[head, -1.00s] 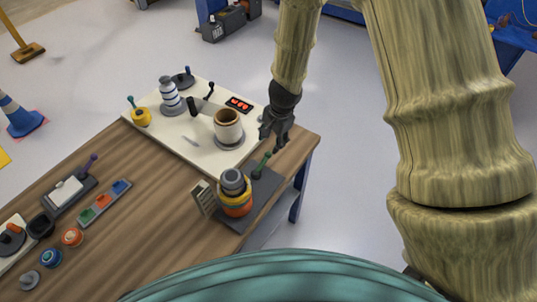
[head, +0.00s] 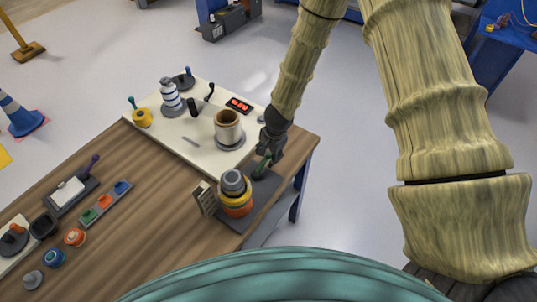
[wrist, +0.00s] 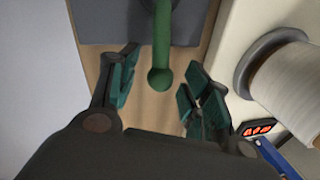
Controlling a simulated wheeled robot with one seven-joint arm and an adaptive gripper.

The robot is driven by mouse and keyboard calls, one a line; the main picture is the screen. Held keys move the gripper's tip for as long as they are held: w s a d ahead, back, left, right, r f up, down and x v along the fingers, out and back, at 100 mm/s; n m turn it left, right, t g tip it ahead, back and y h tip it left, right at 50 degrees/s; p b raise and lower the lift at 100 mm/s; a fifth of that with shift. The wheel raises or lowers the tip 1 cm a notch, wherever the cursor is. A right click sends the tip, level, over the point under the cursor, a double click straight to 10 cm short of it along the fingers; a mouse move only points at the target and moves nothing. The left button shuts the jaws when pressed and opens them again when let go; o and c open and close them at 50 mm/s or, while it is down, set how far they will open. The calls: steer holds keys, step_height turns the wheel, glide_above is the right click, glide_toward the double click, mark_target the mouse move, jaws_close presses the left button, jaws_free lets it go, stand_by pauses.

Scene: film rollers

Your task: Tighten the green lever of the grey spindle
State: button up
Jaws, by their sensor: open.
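The green lever (head: 261,168) rises from a dark grey base plate (head: 262,195) at the table's right edge. In the wrist view the lever (wrist: 161,38) ends in a round knob that lies between my fingers, with a visible gap on both sides. My gripper (head: 267,153) is open at the lever and holds nothing; its two teal-padded fingers also show in the wrist view (wrist: 160,72). A stack of grey, yellow and orange round parts (head: 235,187) stands on the same plate, left of the lever. I cannot tell the spindle itself apart from this stack.
A white board (head: 180,142) behind holds a brown-topped roll (head: 228,128), a striped roll (head: 170,94), a yellow part with a teal lever (head: 142,117) and a red display (head: 239,104). A small grey panel (head: 204,197) stands left of the stack. Open floor lies right of the table.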

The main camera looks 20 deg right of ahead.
steer(key=shift+f, duration=0.55)
